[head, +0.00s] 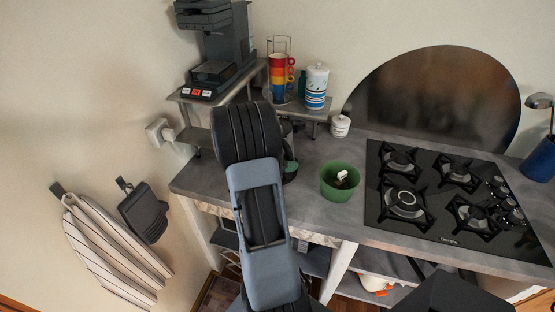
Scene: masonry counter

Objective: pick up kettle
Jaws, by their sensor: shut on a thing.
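My arm reaches across the left end of the counter in the head view and hides most of what is behind it. A dark, curved part, seemingly the kettle's handle (291,165), shows just right of my arm, above the grey counter (327,150). The rest of the kettle is hidden. My gripper is hidden behind my arm, so its fingers and their contact with the kettle do not show.
A green bowl (340,187) stands right of the handle, with a black gas hob (440,205) beyond. A small shelf behind holds a coffee machine (215,50), stacked colourful cups (279,75) and a striped canister (316,88). A small white jar (340,126) stands nearby.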

